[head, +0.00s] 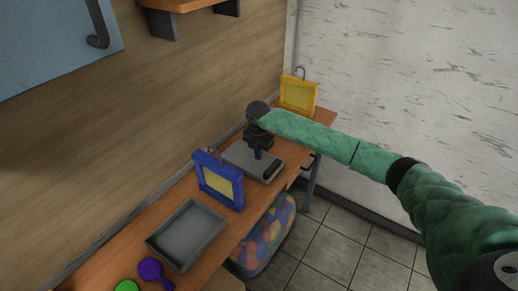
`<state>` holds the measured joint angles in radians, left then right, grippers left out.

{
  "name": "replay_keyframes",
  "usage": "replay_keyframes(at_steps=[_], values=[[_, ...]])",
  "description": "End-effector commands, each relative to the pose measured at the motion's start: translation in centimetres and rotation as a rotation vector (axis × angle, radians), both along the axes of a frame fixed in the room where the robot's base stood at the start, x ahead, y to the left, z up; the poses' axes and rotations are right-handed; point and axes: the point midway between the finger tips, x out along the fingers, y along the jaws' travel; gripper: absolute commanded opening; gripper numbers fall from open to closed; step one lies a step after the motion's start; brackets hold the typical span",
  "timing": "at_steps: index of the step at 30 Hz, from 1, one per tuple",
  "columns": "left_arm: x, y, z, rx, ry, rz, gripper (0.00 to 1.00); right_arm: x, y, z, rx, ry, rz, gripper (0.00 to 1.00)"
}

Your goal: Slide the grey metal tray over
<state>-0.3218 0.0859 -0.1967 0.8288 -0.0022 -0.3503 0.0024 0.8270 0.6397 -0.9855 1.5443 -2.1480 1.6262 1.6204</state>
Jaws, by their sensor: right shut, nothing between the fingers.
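The grey metal tray (188,233) is a shallow, empty rectangular tray on the wooden bench, at the lower left of the head view. My right arm, in a green quilted sleeve, comes in from the right. My right gripper (258,152) is dark, points down and is shut with nothing held. It is over a grey flat device (243,160) on the bench, up and to the right of the tray and apart from it. Whether the fingertips touch the device I cannot tell. My left gripper is not in view.
A blue frame with a yellow panel (220,181) stands between the tray and the grey device. A yellow frame (298,94) stands at the bench's far end. A purple object (151,269) and a green one (127,287) lie near the tray. A bag of colourful balls (266,236) is below the bench.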

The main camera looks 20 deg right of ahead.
Motion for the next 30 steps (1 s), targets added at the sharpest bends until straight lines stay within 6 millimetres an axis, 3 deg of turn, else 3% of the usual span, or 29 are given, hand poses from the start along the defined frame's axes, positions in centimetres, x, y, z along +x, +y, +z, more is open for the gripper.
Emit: replay_keyframes(at_steps=[6,15,30], values=[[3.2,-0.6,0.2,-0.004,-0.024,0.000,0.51,-0.1,-0.1,-4.2,-0.001,0.001,-0.001,0.00],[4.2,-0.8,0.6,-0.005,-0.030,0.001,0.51,2.1,-2.8,-3.7,0.000,0.000,-0.002,0.00],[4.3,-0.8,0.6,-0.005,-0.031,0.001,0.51,2.5,-3.3,-3.7,0.000,0.000,-0.001,0.00]])
